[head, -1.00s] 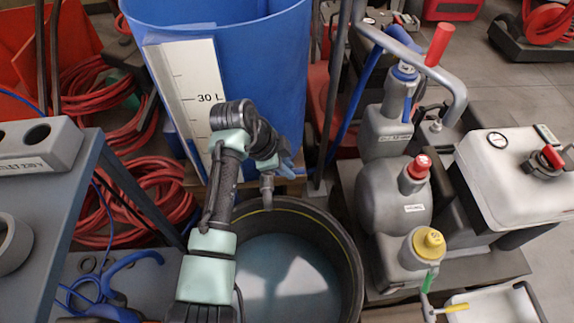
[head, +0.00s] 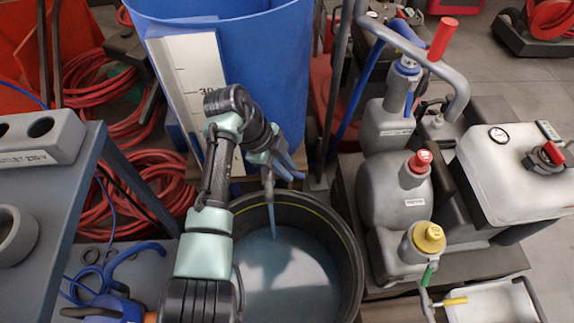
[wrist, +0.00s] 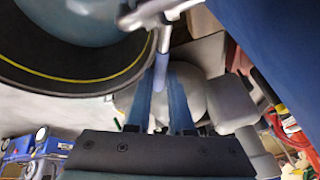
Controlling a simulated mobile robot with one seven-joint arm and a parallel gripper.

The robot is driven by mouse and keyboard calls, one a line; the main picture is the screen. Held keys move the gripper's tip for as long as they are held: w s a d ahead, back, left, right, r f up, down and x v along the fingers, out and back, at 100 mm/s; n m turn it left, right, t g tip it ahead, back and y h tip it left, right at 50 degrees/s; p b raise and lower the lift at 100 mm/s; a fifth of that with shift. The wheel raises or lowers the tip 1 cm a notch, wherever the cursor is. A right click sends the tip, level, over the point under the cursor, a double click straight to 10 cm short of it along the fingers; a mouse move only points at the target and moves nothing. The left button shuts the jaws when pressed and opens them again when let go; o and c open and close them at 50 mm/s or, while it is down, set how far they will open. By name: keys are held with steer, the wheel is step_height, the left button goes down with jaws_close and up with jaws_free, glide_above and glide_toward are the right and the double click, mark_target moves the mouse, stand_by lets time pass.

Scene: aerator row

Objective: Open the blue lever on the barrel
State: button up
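The blue barrel (head: 255,60) stands at the back with a white scale strip on its front. Its metal tap (head: 268,180) hangs over a black tub, and a stream of water (head: 272,222) runs from the spout. The wrist view shows the tap's metal body (wrist: 150,14) at the top.
The black tub (head: 348,235) holds bluish water. Grey jugs with red (head: 420,162) and yellow (head: 429,237) caps stand right of it. Red hoses (head: 140,190) lie at the left, behind a grey bench (head: 50,215). A bent metal pipe (head: 455,85) rises at the back right.

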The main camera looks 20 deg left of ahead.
steer(key=o, duration=0.4)
steer(key=p+v, duration=0.5)
steer(key=v, duration=0.8)
steer(key=shift+c, duration=0.2)
